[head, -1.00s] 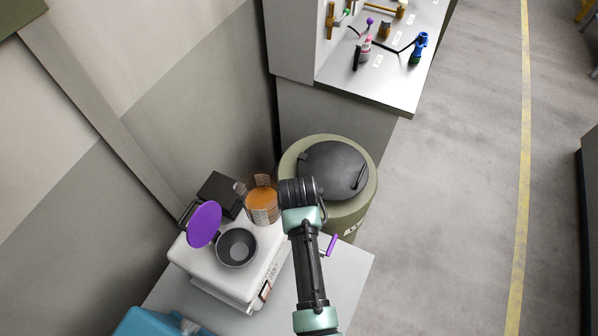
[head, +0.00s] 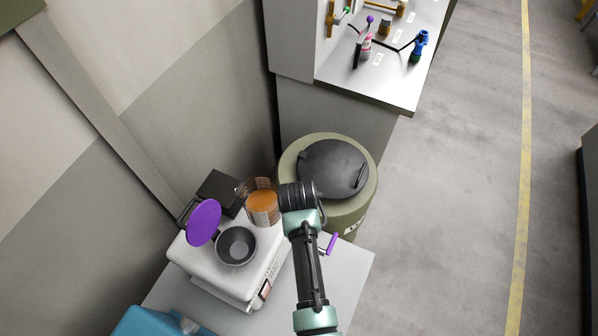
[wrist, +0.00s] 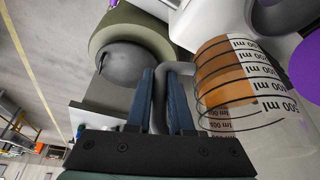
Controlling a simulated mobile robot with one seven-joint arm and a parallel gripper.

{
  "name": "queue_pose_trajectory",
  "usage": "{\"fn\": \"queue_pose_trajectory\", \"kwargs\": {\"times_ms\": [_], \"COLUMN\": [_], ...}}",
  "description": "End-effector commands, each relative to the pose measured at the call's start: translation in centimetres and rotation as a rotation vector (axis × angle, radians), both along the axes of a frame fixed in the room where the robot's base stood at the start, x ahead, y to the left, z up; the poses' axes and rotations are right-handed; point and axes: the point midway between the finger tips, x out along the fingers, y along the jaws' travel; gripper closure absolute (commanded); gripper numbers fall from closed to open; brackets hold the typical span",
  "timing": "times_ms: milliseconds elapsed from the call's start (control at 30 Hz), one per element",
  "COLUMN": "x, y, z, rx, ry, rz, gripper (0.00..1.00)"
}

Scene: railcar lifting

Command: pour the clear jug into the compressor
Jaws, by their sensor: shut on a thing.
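The clear jug (head: 262,207) with ml markings holds orange-brown liquid. In the head view it is above the back right part of the white compressor (head: 212,274), beside the dark round filler opening (head: 236,247). The purple cap (head: 203,222) stands open left of that opening. In the wrist view the jug (wrist: 238,82) is right of my gripper (wrist: 169,74), whose blue fingers are shut on its grey handle (wrist: 160,100). The jug looks close to upright, perhaps slightly tilted. The fingertips are hidden in the head view behind my wrist.
An olive drum (head: 352,212) with a dark lid stands behind my wrist. A black box (head: 219,193) sits at the compressor's back. A blue case (head: 150,323) is at the front left. A workbench (head: 392,92) with tools is at the back. Open floor lies to the right.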

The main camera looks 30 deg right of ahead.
Motion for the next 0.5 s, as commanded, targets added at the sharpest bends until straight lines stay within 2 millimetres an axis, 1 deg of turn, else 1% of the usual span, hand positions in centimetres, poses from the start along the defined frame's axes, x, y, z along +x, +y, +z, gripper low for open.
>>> {"fn": "queue_pose_trajectory", "kwargs": {"times_ms": [500], "x": [0.1], "y": [0.0], "z": [-1.2], "rx": [0.000], "ry": [-0.001], "rz": [0.000], "gripper": [1.00]}}
